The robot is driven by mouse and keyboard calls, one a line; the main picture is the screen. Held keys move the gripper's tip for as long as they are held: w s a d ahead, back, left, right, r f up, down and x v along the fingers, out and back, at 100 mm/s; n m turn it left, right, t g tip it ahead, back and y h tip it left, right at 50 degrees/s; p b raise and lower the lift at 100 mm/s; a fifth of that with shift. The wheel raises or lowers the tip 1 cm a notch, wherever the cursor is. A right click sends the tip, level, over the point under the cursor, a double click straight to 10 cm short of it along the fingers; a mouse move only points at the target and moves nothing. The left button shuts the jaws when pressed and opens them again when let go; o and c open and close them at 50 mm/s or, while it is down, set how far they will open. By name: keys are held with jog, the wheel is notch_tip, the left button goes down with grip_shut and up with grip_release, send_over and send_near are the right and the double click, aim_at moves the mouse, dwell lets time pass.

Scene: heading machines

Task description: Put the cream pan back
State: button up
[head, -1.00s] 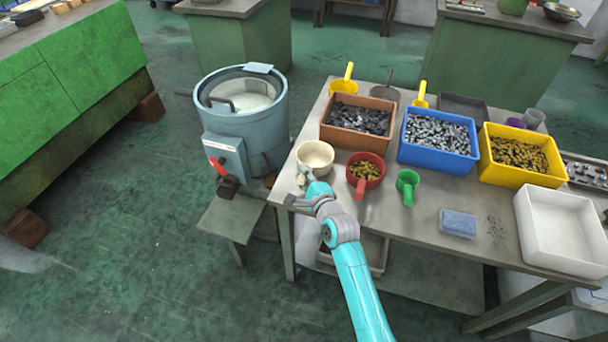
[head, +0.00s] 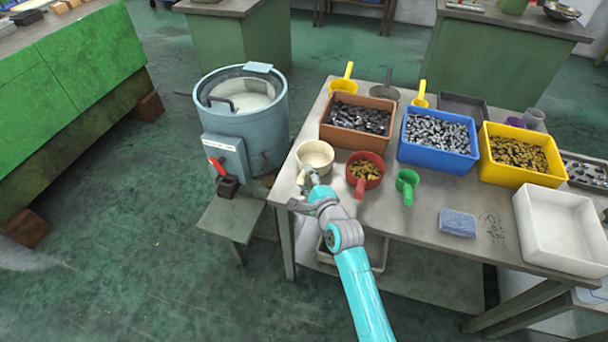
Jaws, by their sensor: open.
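The cream pan (head: 316,155) stands upright on the near left corner of the grey table, left of the red pan with brass-coloured pieces (head: 364,171). Its handle points toward me and is partly hidden by my gripper. My gripper (head: 302,190) is open at the near side of the cream pan, close to the handle. I cannot tell whether the fingers touch the handle.
Brown (head: 358,124), blue (head: 437,139) and yellow (head: 522,154) bins of small parts stand behind. A green scoop (head: 407,186), a blue sponge (head: 457,222) and a white tray (head: 563,229) lie to the right. A blue drum machine (head: 243,120) stands left of the table.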

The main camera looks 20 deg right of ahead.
jog(key=s+r, duration=0.1)
jog(key=s, duration=0.9)
jog(key=shift+d+r, duration=0.3)
jog(key=shift+d, duration=0.15)
jog(key=s+f+n+h, duration=0.15)
jog(key=s+n, duration=0.35)
jog(key=s, duration=0.7)
jog(key=s+f+n, duration=0.3)
jog(key=s+n, duration=0.2)
jog(key=s, duration=0.6)
jog(key=s+r+n, duration=0.4)
jog(key=s+n, duration=0.1)
jog(key=s, duration=0.4)
jog(key=s+a+r+n+g, duration=0.1)
jog(key=s+r+n, duration=0.3)
jog(key=s, duration=0.6)
jog(key=shift+n, duration=1.2)
